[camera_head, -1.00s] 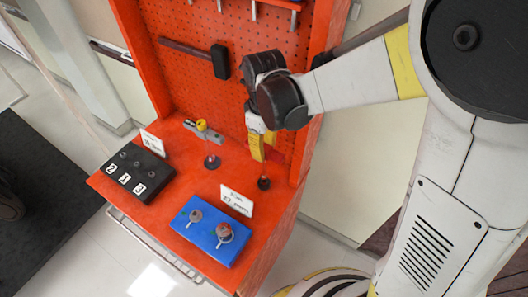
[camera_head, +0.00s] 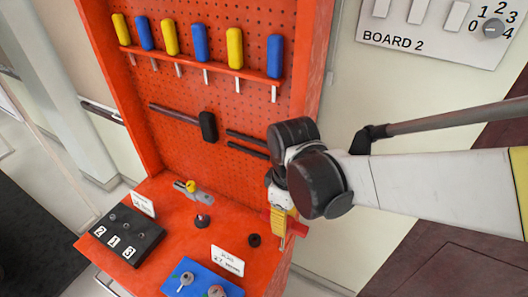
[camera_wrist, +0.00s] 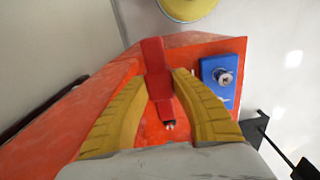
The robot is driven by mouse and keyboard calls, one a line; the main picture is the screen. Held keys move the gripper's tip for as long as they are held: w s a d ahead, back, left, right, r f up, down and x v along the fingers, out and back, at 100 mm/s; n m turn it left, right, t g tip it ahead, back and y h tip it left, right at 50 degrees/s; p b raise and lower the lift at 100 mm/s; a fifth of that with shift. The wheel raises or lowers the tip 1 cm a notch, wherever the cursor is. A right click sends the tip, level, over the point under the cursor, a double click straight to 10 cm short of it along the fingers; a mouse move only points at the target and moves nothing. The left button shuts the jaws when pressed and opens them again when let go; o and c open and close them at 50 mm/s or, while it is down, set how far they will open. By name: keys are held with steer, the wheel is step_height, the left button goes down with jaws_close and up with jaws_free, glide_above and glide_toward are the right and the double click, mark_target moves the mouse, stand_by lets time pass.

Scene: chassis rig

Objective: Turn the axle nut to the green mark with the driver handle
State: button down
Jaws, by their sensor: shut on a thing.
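My gripper (camera_head: 284,222) has yellow fingers and is shut on a red driver handle (camera_head: 300,228), at the right front edge of the orange bench in the head view. In the wrist view the red handle (camera_wrist: 157,85) lies between the two fingers, with a small dark tip at its lower end. A blue block (camera_head: 204,277) with two round metal fittings sits at the front of the bench, cut by the frame's bottom edge. The wrist view shows the blue block (camera_wrist: 211,65) right of the gripper with one round fitting (camera_wrist: 224,77). I cannot make out the green mark clearly.
A small black holder (camera_head: 254,240) stands on the bench left of my gripper. A white label card (camera_head: 227,260) stands behind the blue block. A black numbered block (camera_head: 127,232) is at the left. Tools hang on the orange pegboard (camera_head: 170,85) behind.

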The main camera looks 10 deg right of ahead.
steer(key=shift+r, duration=0.25)
steer(key=shift+w+a+r+p, duration=0.15)
steer(key=shift+w+r+p, duration=0.1)
steer(key=shift+r+p, duration=0.3)
steer(key=shift+w+a+r+p, duration=0.2)
steer(key=shift+r+p, duration=0.3)
steer(key=shift+r, duration=0.15)
steer(key=shift+w+a+r+p, duration=0.15)
steer(key=shift+w+r+p, duration=0.1)
steer(key=shift+r+p, duration=0.3)
